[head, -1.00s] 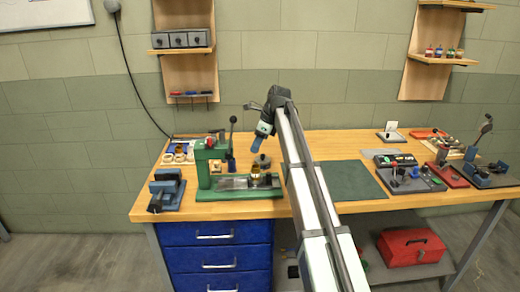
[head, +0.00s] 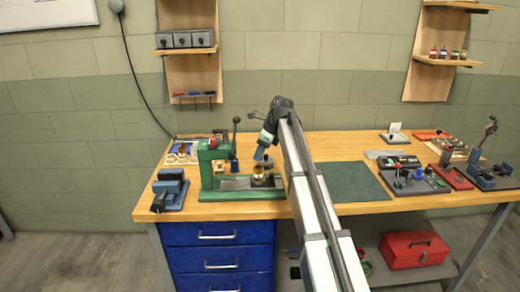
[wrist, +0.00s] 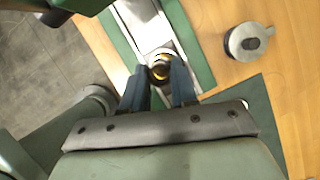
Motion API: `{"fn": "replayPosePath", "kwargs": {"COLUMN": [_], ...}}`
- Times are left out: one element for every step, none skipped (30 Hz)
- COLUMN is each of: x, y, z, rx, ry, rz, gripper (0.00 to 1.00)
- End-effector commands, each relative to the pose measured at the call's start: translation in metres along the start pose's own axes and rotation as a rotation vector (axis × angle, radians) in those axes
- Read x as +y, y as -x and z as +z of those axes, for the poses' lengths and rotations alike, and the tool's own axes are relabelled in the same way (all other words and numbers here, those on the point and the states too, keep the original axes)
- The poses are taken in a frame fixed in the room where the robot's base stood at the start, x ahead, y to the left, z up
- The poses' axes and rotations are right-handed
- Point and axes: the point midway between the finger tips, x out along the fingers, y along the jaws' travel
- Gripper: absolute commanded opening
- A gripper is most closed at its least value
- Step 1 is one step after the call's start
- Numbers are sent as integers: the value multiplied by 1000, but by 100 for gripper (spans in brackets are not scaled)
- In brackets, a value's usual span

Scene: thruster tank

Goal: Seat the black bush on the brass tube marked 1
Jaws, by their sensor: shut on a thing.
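My gripper (wrist: 158,75) is low over the right end of the green press base; it also shows in the head view (head: 261,158). Its blue fingers are shut on a small dark piece, the black bush (wrist: 160,57), mostly hidden between the fingertips. A brass tube (head: 258,170) stands upright just below the fingertips in the head view. In the wrist view brass shows around and under the dark piece. I cannot tell whether bush and tube touch. No number is legible.
The green press (head: 210,165) with its upright lever stands just left of my gripper. A round grey piece (wrist: 249,41) lies on the wood beside the base. A blue vise (head: 169,190) is at the left. A dark green mat (head: 350,182) lies clear to the right.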

Motion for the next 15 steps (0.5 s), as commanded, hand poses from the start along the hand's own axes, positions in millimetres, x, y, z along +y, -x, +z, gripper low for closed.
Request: {"fn": "replayPosePath", "kwargs": {"x": [0,0,0,0,0,0,0,0,0,0,0,0,0,0,0], "y": [-3,-4,-6,-8,-9,-11,-13,-15,-17,-18,-20,-22,-24,-25,-27], "z": [-1,-2,-3,-3,-4,-5,-6,-6,-7,-8,-8,-9,-10,-10,-11], "rx": [0,0,0,0,0,0,0,0,0,0,0,0,0,0,0], "ry": [0,0,0,0,0,0,0,0,0,0,0,0,0,0,0], "rz": [0,0,0,-1,-1,-1,-1,-1,0,0,0,0,0,0,0], "gripper": [0,0,0,0,0,0,0,0,0,0,0,0,0,0,0]}}
